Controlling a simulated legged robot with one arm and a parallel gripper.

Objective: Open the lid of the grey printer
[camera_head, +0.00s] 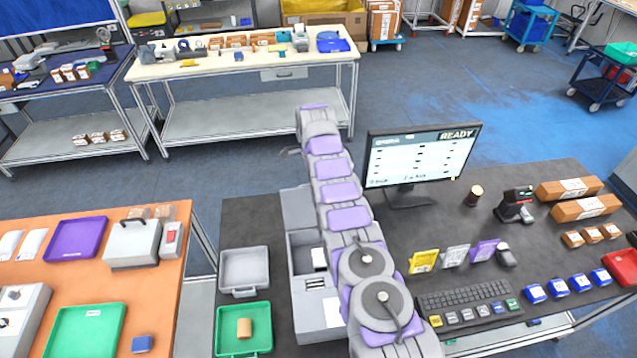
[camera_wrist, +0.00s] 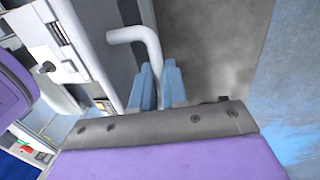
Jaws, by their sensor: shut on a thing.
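The grey printer (camera_head: 318,308) stands on the dark desk, partly hidden behind my arm. Its top shows an open compartment with a white item inside. A grey panel, apparently the lid (camera_head: 298,207), stands at its far side, tilted back from the opening; my arm covers part of it. In the wrist view, my gripper (camera_wrist: 157,78) has its blue-grey fingers shut on a light grey bent handle (camera_wrist: 135,35). A pale panel with a dark knob (camera_wrist: 50,65) lies to the left of the fingers. In the head view the fingertips cannot be made out clearly.
A monitor (camera_head: 422,160), keyboard (camera_head: 466,300) and scanner on a stand (camera_head: 515,205) are to the right of my arm. A grey tray (camera_head: 244,268) and green tray (camera_head: 230,328) sit left of the printer. Open floor lies beyond the desk.

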